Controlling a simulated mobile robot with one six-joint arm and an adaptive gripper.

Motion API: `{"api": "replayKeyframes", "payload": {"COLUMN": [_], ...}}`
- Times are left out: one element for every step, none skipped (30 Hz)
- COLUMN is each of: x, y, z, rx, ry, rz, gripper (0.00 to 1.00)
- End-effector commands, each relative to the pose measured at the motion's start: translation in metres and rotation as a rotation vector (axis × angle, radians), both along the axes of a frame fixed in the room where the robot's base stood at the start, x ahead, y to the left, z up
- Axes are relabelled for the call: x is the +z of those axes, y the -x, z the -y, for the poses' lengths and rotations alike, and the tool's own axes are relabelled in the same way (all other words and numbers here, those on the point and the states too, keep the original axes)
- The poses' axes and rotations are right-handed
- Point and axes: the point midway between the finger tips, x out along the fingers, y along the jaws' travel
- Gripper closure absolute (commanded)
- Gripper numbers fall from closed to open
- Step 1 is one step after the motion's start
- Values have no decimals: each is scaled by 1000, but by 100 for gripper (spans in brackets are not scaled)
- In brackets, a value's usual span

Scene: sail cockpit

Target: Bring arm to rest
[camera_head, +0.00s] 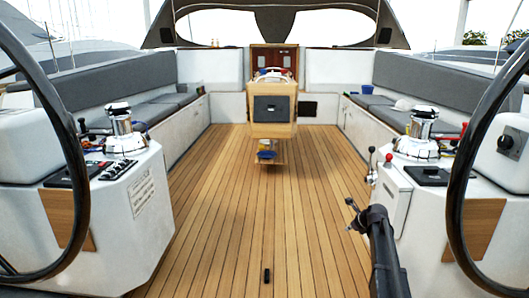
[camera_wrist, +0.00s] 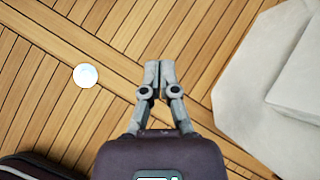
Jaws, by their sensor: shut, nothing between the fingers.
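My arm reaches forward from the lower right of the head view, beside the right white console. My gripper (camera_head: 352,207) shows small at the end of the arm, above the teak deck. In the wrist view my gripper (camera_wrist: 160,70) points away over the deck planks, with its two fingertips together and nothing between them. The fingers touch no object that I can see.
The right console (camera_head: 430,200) with winch and levers stands close to my arm; the left console (camera_head: 125,195) is opposite. The wheels (camera_head: 473,150) flank the view. A table (camera_head: 271,110) stands ahead. A small dark object (camera_head: 266,275) and a white disc (camera_wrist: 86,76) are on the otherwise clear deck.

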Motion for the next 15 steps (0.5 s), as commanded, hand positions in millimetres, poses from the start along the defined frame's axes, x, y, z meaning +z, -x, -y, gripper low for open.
{"api": "replayKeyframes", "payload": {"x": [-1,-3,-4,-6,-7,-9,-10,-11,-13,-14,-15,-17,-18,-19,-20], "y": [13,19,28,34,41,50,56,63,72,79,86,95,103,110,119], "z": [-13,-19,-26,-33,-39,-47,-53,-58,-66,-71,-77,-83,-88,-93,-100], "rx": [59,99,155,199,244,305,350,396,456,503,551,612,660,707,770], "ry": [41,69,109,139,169,209,238,266,305,331,359,394,419,445,478], "rz": [-2,-4,-7,-7,-9,-11,-11,-14,-15,-15,-17,-18,-18,-19,-18], "gripper": [100,100,100,100,100,100,100,100,100,100,100,100,100,100,100]}}
